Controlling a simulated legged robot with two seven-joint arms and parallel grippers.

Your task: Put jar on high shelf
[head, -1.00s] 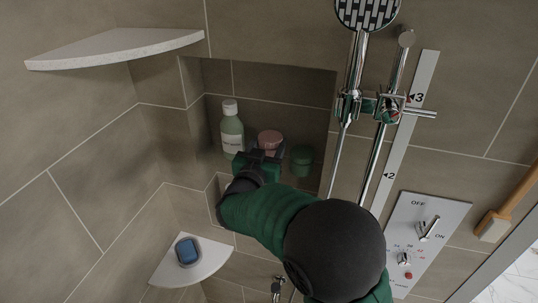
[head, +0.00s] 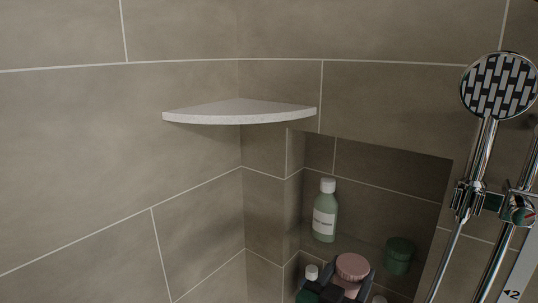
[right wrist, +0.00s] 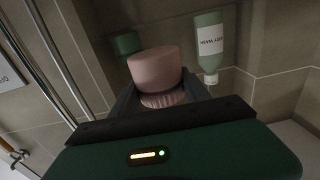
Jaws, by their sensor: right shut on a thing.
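A pink jar (head: 351,269) with a pink lid is held in my right gripper (head: 346,287) at the bottom of the head view, in front of the wall niche. In the right wrist view, the jar (right wrist: 155,70) stands between the two dark fingers of the right gripper (right wrist: 160,98), which are shut on it. The high shelf (head: 240,110) is a white speckled corner shelf, up and to the left of the jar. Its top is bare. My left gripper is not in view.
The niche holds a green body wash bottle (head: 325,212) and a dark green jar (head: 399,256). A shower head (head: 499,86) and its chrome rails stand at the right. The space in front of the corner shelf is clear.

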